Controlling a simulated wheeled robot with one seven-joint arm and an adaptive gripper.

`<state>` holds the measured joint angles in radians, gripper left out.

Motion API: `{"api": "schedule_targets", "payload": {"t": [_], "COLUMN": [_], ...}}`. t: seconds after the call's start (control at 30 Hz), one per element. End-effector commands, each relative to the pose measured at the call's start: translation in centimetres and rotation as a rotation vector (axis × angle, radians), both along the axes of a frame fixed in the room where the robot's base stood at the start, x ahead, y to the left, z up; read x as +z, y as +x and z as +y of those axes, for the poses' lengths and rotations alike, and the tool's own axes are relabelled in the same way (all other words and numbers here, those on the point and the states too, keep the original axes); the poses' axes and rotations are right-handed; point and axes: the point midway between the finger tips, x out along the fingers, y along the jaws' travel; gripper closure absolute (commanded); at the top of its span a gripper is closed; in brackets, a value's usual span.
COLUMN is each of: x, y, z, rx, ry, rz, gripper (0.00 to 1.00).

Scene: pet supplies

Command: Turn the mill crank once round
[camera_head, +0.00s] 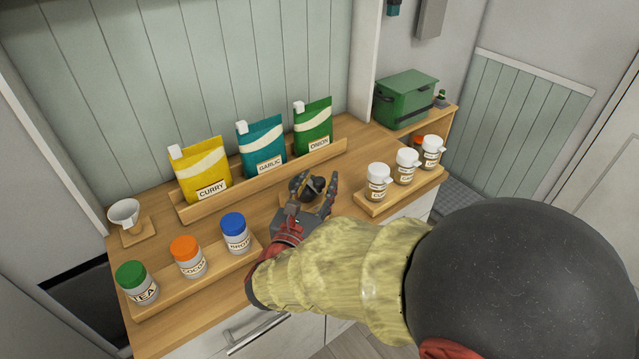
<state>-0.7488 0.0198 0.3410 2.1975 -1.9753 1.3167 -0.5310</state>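I cannot tell whether either finger touches the mill. I cannot make out the crank; the fingers hide much of the mill.
Curry (201,178), garlic (262,147) and onion (313,127) pouches stand in a rack behind. Lidded jars stand on a front-left board (215,272); white-capped jars stand on a right board (398,193). A white cup (124,214) is far left; a green box (404,98) is back right.

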Motion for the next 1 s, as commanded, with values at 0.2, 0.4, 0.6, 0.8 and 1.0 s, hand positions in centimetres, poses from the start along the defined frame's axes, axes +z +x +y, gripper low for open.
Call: {"api": "schedule_targets", "payload": {"t": [0.2, 0.4, 0.6, 0.8, 1.0], "x": [0.0, 0.03, 0.03, 0.03, 0.03], "y": [0.84, 0.83, 0.82, 0.81, 0.81], "z": [-0.34, -0.32, -0.32, -0.32, -0.32], "rx": [-0.001, 0.0, 0.0, 0.0, 0.0], "ry": [-0.001, 0.0, 0.0, 0.0, 0.0], "rz": [0.0, 0.0, 0.0, 0.0, 0.0], "gripper": [0.6, 0.61, 0.72, 0.83, 0.95]}}
